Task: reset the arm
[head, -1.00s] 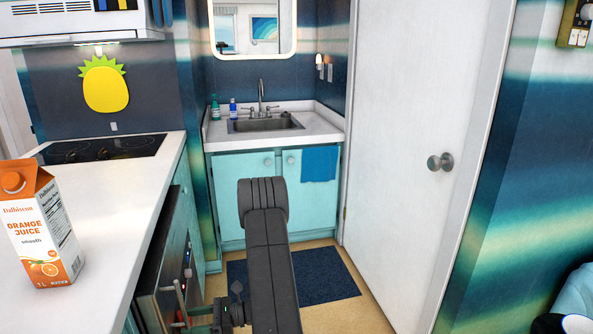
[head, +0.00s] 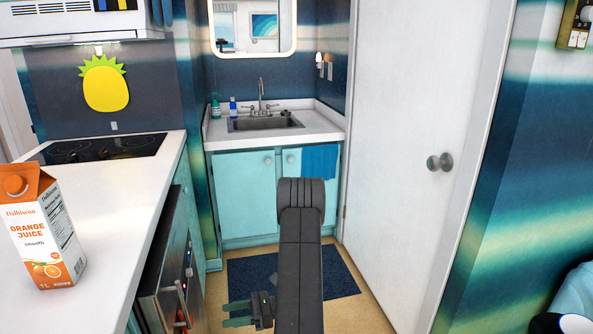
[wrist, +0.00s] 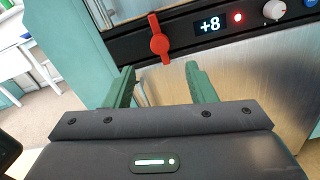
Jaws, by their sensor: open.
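My gripper (head: 230,314) is low in the head view, left of my dark arm and to the right of the appliance front. Its two green fingers are apart, and it also shows in the wrist view (wrist: 159,80). Nothing shows between the fingers. Past the fingertips in the wrist view is a steel appliance front (wrist: 245,85) with a red handle or knob (wrist: 159,40) on its black panel. I cannot tell whether the fingers touch the front.
The appliance (head: 165,275) stands under the white counter (head: 110,210), which bears an orange juice carton (head: 42,225). A sink cabinet (head: 240,190) is ahead, with a blue mat (head: 340,275) before it. A closed white door (head: 410,120) is at right.

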